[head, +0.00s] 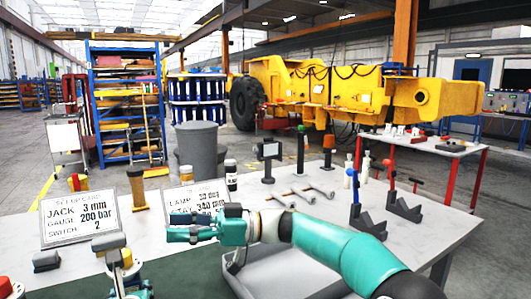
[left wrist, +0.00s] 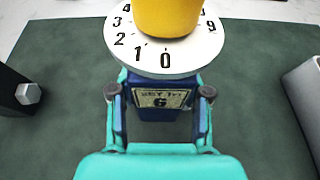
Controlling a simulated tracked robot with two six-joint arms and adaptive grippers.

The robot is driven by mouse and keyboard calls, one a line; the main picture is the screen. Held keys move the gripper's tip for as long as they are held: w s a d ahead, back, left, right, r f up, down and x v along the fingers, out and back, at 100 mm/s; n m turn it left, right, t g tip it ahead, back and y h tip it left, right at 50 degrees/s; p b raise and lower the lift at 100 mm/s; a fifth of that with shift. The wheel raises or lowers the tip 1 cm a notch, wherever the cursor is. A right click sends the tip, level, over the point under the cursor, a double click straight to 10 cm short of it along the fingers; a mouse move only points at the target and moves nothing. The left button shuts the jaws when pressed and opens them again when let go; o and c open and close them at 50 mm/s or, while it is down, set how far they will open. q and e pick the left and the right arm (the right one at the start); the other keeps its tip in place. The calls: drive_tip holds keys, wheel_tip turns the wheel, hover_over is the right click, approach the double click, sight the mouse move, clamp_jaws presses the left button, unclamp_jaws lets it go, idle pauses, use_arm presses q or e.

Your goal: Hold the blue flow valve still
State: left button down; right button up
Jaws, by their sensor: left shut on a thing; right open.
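The blue flow valve (left wrist: 155,127) is in the left wrist view. It has a pale plate reading SET TO 6, a white numbered dial (left wrist: 160,62) and a yellow knob (left wrist: 168,14) on top. My left gripper (left wrist: 160,97) is shut on its blue body, one finger on each side. 0 on the dial faces the label; no pointer is visible. In the head view the yellow knob (head: 127,259) shows at the lower left, with my left gripper (head: 128,290) low at the frame edge. My right gripper (head: 175,234) is open and empty, right of and beyond the valve.
A setup card (head: 80,218) reads JACK 3 mm, GAUGE 200 bar, SWITCH 2. A second card (head: 195,197) is partly hidden by my right gripper. A grey block (head: 46,261) is on the left.

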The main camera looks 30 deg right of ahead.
drive_tip(key=d+r+m+t+h, duration=0.2)
drive_tip(key=d+r+m+t, duration=0.3)
drive_tip(key=d, duration=0.4)
drive_tip(key=d+r+m+t+h, duration=0.2)
drive_tip(key=d+r+m+t, duration=0.3)
drive_tip(key=d, duration=0.5)
wheel_tip(320, 180, up, 2)
drive_tip(key=m, duration=0.3)
drive_tip(key=shift+h, duration=0.3)
drive_tip(key=shift+w+r, duration=0.1)
